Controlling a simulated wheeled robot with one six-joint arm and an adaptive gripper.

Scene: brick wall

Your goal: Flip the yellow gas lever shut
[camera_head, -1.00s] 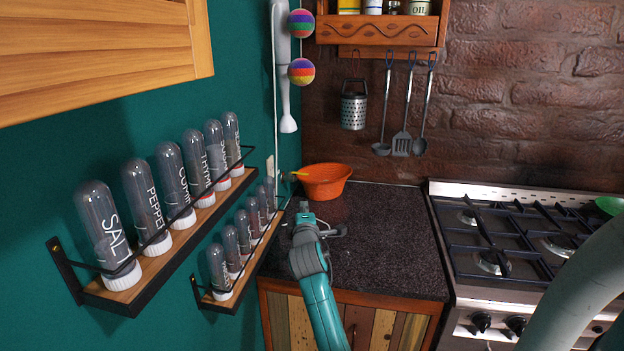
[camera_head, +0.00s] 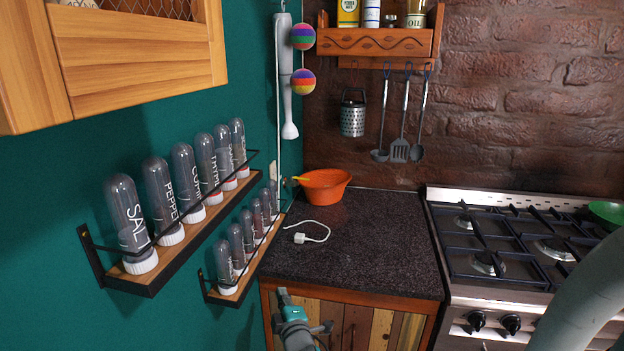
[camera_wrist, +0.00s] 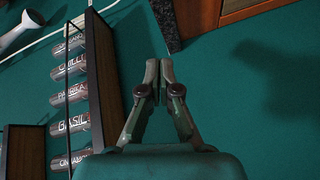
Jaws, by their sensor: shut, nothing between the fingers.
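The yellow gas lever (camera_head: 300,179) shows small in the head view, at the teal wall just left of the orange bowl. It sticks out toward the bowl, and its fitting is too small to read clearly. My gripper (camera_head: 283,294) is low in front of the wooden cabinet below the counter, well apart from the lever. In the wrist view my gripper (camera_wrist: 159,66) has its fingertips together with nothing between them, over bare teal wall. The lever is not seen in the wrist view.
The orange bowl (camera_head: 326,185) stands in the counter's back corner. A white plug with a cord (camera_head: 301,238) lies on the dark counter (camera_head: 370,245). Spice shelves (camera_head: 245,270) jut from the left wall. The gas stove (camera_head: 520,245) is at right. The counter's middle is clear.

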